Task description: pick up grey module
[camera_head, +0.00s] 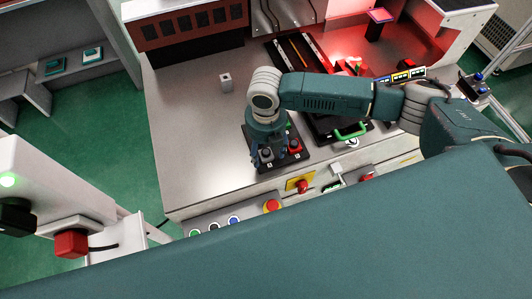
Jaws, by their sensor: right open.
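My right gripper (267,142) points down over a black tray (294,162) near the front edge of the steel worktop. It is open. A grey module (266,154) sits on the front left of this tray, right at the fingertips; whether they touch it I cannot tell. A red module (294,146) sits beside it on the right. A green module (289,126) is partly hidden behind my gripper. My left gripper is not in view.
A small pale block (226,82) stands alone on the worktop (185,130), whose left part is clear. A black fixture with a green handle (350,131) lies right of the tray. Buttons and a red emergency stop (272,206) line the front panel. A dark red rack (190,24) stands behind.

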